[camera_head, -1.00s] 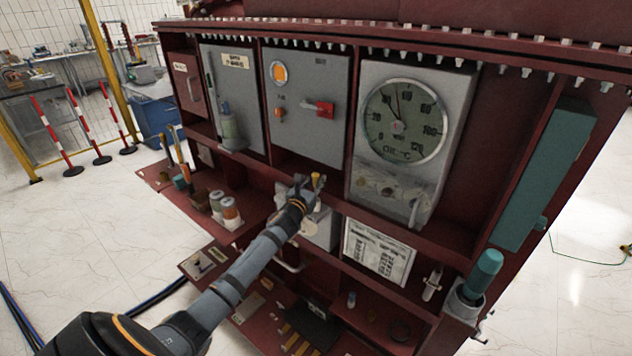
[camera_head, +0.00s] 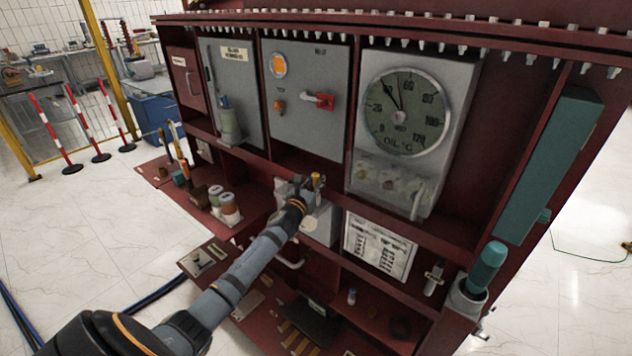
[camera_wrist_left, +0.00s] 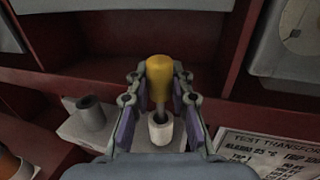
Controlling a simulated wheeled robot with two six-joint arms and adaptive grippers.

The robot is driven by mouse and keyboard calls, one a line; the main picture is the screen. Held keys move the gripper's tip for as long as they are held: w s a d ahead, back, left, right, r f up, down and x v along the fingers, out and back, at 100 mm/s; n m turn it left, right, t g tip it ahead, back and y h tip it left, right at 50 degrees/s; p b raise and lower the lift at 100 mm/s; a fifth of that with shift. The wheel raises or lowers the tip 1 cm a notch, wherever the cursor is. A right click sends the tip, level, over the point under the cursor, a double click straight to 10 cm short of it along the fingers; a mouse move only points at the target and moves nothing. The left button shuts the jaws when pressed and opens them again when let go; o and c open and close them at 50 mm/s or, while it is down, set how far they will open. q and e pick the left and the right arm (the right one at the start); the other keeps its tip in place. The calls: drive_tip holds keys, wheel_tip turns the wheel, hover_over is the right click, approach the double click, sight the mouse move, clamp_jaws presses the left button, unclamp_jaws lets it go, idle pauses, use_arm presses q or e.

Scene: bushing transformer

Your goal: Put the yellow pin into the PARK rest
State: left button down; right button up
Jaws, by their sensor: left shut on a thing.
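The yellow pin (camera_wrist_left: 159,70) stands between the fingers of my left gripper (camera_wrist_left: 158,98), which is shut on it. Its yellow handle points up and its thin grey shaft points down to a pale round socket (camera_wrist_left: 160,131). I cannot tell how deep the shaft sits in this socket. A grey cylinder (camera_wrist_left: 88,112) stands to the left on a pale block. No PARK label is readable. In the head view the left gripper (camera_head: 306,188) and the yellow pin top (camera_head: 316,178) show in front of the cabinet's middle shelf. My right gripper is not in view.
The dark red cabinet carries a panel with a red handle (camera_head: 320,100) and an oil dial (camera_head: 405,112) above the gripper. A white printed sheet (camera_head: 378,246) is to the right. Jars (camera_head: 228,208) stand on the left shelf.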

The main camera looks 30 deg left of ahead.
use_arm(q)
drive_tip(key=shift+f+b, duration=0.75)
drive_tip(key=shift+f, duration=0.25)
drive_tip(key=c, duration=1.1)
unclamp_jaws()
drive_tip(key=s, duration=0.4)
drive_tip(key=s+d, duration=0.1)
drive_tip(key=s, duration=0.3)
drive_tip(key=s+d, duration=0.1)
drive_tip(key=s, duration=0.2)
drive_tip(key=shift+s+d, duration=0.1)
drive_tip(key=shift+s, duration=0.3)
